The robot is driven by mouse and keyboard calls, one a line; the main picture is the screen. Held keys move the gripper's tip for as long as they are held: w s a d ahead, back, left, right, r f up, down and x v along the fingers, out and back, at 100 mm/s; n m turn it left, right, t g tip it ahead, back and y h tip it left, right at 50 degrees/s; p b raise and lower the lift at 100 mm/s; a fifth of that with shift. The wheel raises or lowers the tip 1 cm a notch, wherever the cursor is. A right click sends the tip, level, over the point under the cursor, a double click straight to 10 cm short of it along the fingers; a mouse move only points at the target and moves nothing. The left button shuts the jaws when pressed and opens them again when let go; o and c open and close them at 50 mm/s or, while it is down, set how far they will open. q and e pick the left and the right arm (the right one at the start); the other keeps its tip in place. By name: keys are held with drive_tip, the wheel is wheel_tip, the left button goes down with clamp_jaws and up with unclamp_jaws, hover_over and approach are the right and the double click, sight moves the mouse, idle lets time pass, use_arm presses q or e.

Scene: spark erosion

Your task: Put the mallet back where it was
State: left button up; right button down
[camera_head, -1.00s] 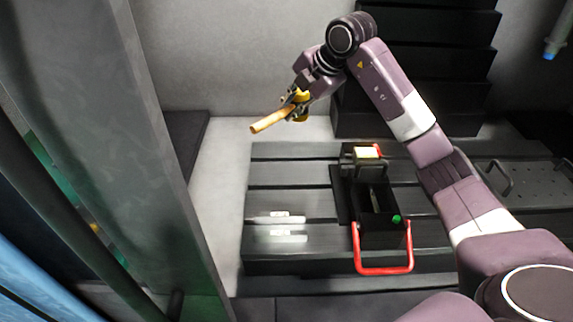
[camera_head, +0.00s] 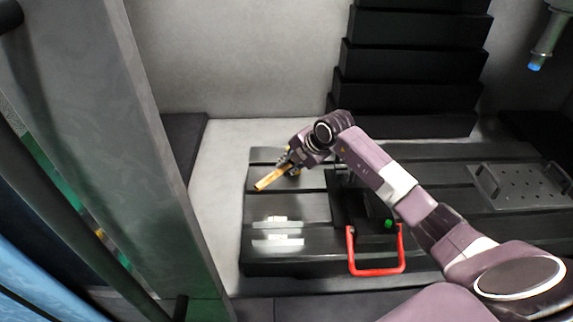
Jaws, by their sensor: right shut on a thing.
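The mallet (camera_head: 268,180) shows as a yellow-tan wooden handle at the left rear of the dark slotted machine table (camera_head: 310,207). My right gripper (camera_head: 288,168) is shut on it, and the handle sticks out from the fingers toward the lower left. The mallet's head is mostly hidden by the gripper and wrist. I cannot tell whether the mallet touches the table. My left gripper is not in view.
A black vise with a red handle (camera_head: 376,271) and a green knob (camera_head: 389,223) stands mid-table, partly behind my right arm. A perforated plate with handles (camera_head: 522,186) lies at the right. A grey post (camera_head: 110,130) stands at the left.

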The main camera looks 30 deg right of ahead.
drive_tip(key=shift+w+f, duration=0.1)
drive_tip(key=shift+f, duration=0.2)
drive_tip(key=c, duration=1.9)
unclamp_jaws()
